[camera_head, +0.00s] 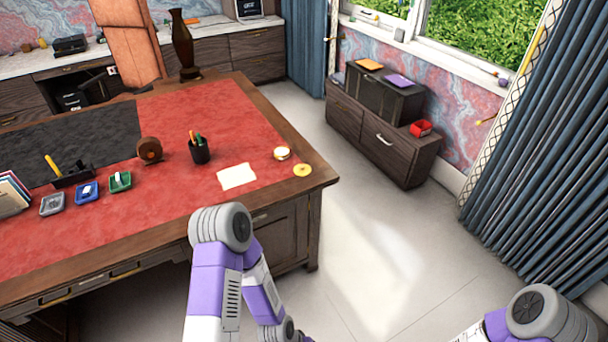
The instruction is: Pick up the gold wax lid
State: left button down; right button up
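A flat gold round lid (302,170) lies near the right corner of the desk (322,182), close to the edge. Just behind and left of it, apart from it, is a small round gold tin with a pale top (282,154). My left arm bends in front of the desk at the lower middle, and its forearm runs down out of the picture. My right arm shows only in part at the lower right. Neither gripper is in view.
A white paper (237,176) and a dark pen cup (200,150) lie left of the lid. A brown round object (149,149) and small trays (87,193) are farther left. A low cabinet (375,135) stands beyond clear floor at the right.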

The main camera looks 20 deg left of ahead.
aim_at(301, 169)
jog(key=u, duration=0.85)
jog(key=i, duration=0.85)
jog(key=u, duration=0.6)
